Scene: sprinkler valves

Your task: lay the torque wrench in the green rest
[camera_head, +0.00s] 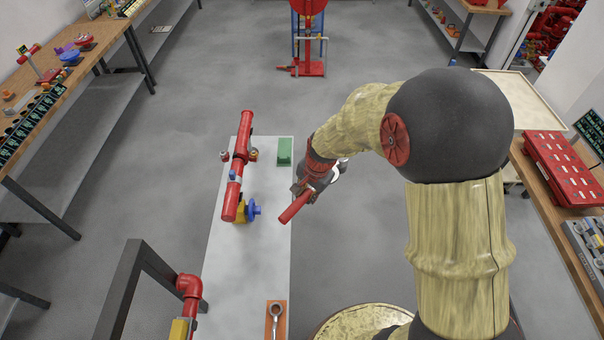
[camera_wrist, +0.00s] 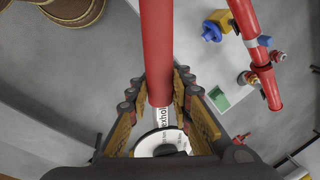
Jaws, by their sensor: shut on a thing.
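The torque wrench has a red handle (camera_head: 296,206) and a pale shaft with printed lettering. My gripper (camera_head: 308,188) is shut on it and holds it in the air beside the right edge of the white table. In the wrist view the red handle (camera_wrist: 156,50) stands between the fingers of my gripper (camera_wrist: 162,104), and a white disc-like part (camera_wrist: 162,140) lies nearer the palm. The green rest (camera_head: 285,151) is on the table, up and left of my gripper; it also shows in the wrist view (camera_wrist: 232,95), to the right of the fingers. No wrench lies in it.
A red pipe (camera_head: 240,170) with a blue-handled valve (camera_head: 253,209) runs along the white table (camera_head: 262,265), left of the rest. Grey floor (camera_head: 350,245) is open to the table's right.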

